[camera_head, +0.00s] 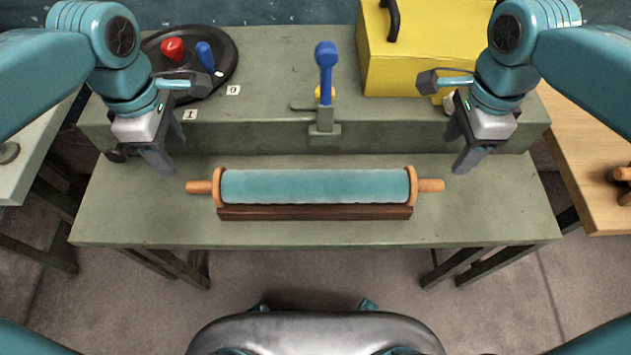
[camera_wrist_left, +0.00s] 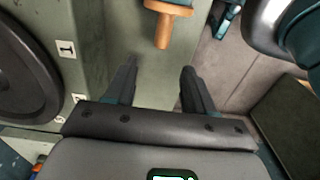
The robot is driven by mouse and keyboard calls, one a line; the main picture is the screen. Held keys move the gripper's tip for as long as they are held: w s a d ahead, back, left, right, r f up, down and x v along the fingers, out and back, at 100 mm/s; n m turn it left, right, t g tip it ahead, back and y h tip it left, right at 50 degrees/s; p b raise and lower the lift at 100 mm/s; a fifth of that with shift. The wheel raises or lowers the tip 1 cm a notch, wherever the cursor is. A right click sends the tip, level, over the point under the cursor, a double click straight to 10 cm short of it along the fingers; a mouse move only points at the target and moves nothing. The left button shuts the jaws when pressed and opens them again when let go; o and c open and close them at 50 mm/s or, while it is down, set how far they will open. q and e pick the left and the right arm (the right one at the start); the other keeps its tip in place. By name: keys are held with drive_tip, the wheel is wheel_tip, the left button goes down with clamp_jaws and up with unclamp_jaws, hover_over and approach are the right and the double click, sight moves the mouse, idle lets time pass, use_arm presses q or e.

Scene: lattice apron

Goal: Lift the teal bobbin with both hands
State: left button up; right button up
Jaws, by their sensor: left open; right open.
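The teal bobbin (camera_head: 315,186) lies level across a dark brown cradle (camera_head: 315,212) on the green bench. It has orange end discs and a wooden handle at each end. My left gripper (camera_head: 162,172) is open and empty, left of and a little behind the left handle (camera_head: 198,187). In the left wrist view the fingers (camera_wrist_left: 157,85) are spread, and the handle (camera_wrist_left: 163,30) shows beyond their tips, not between them. My right gripper (camera_head: 463,170) is open and empty, right of and a little behind the right handle (camera_head: 431,185).
Behind the bobbin, a raised ledge carries a blue-handled lever (camera_head: 326,62), a yellow box (camera_head: 425,50) and a dark round dial (camera_head: 225,62) with red and blue knobs. The bench top (camera_head: 315,233) in front is clear. A wooden table (camera_head: 590,165) stands at the right.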

sight(189, 185)
use_arm(q)
drive_tip(key=f, duration=1)
drive_tip(key=shift+s+a+f, duration=0.1)
drive_tip(key=shift+s+f, duration=0.1)
drive_tip(key=shift+f, duration=0.15)
use_arm(e)
drive_tip(key=f, duration=1)
drive_tip(key=shift+s+f, duration=0.2)
drive_tip(key=shift+f, duration=0.15)
use_arm(q)
drive_tip(key=shift+s+f, duration=0.1)
drive_tip(key=shift+f, duration=0.2)
use_arm(e)
drive_tip(key=shift+s+f, duration=0.1)
drive_tip(key=shift+f, duration=0.2)
use_arm(q)
drive_tip(key=shift+w+f, duration=0.2)
drive_tip(key=shift+f, duration=0.2)
use_arm(e)
drive_tip(key=shift+w+f, duration=0.2)
drive_tip(key=shift+f, duration=0.25)
use_arm(q)
drive_tip(key=shift+s, duration=0.1)
use_arm(e)
drive_tip(key=shift+s+r, duration=0.1)
use_arm(q)
drive_tip(key=shift+c, duration=0.4)
use_arm(e)
drive_tip(key=shift+c, duration=0.3)
